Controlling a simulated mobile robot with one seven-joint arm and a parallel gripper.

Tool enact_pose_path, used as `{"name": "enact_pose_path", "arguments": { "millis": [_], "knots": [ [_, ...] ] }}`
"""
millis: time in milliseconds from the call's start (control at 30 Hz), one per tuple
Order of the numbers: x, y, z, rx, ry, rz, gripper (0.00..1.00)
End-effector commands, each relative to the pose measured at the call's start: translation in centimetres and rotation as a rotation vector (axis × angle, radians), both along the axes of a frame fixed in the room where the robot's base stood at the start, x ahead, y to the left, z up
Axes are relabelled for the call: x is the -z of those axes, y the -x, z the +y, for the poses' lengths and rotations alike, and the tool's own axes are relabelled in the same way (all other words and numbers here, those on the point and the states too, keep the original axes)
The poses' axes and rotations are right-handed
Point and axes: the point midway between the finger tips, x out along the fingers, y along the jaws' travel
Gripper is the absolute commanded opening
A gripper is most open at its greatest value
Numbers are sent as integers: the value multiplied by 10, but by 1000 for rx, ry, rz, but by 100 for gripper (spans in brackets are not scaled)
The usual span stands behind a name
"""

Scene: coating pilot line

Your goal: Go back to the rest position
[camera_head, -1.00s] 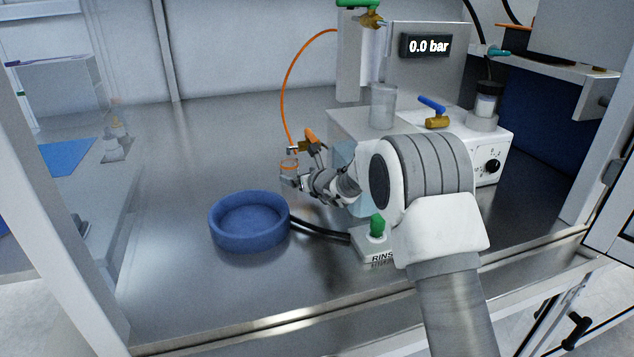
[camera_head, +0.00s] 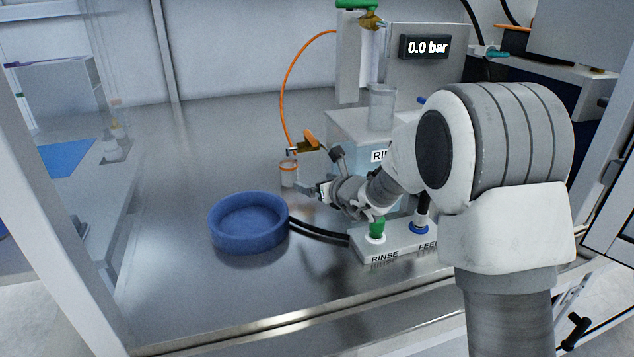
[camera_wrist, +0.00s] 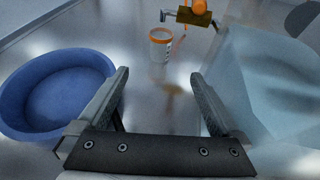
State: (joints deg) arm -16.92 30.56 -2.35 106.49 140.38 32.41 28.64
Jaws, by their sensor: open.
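My gripper (camera_head: 308,190) is open and empty above the steel bench. It also shows in the wrist view (camera_wrist: 163,95), its two dark fingers spread with nothing between them. The cup (camera_wrist: 160,45) is ahead of and apart from the fingers in the wrist view. My forearm hides much of the white equipment box behind it.
A round blue dish (camera_head: 249,222) sits left of my gripper. A clear bluish container (camera_wrist: 270,75) is close on the right in the wrist view. The bench at the left is free.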

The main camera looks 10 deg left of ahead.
Motion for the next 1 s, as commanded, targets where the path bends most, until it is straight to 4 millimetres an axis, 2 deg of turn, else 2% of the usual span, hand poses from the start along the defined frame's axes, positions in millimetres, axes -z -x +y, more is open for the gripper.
{"name": "enact_pose_path", "arguments": {
  "millis": [167,267,367,500,700,867,1000],
  "knots": [
    [-4,2,0,-11,10,-11,100],
    [-18,10,-1,-57,49,-50,100],
    [-40,27,-2,-140,124,-120,100],
    [-73,61,-5,-293,271,-247,100],
    [-103,118,-15,-509,499,-417,100],
    [-115,165,-29,-680,694,-539,100],
    [-117,206,-47,-827,872,-629,100]
  ]
}}
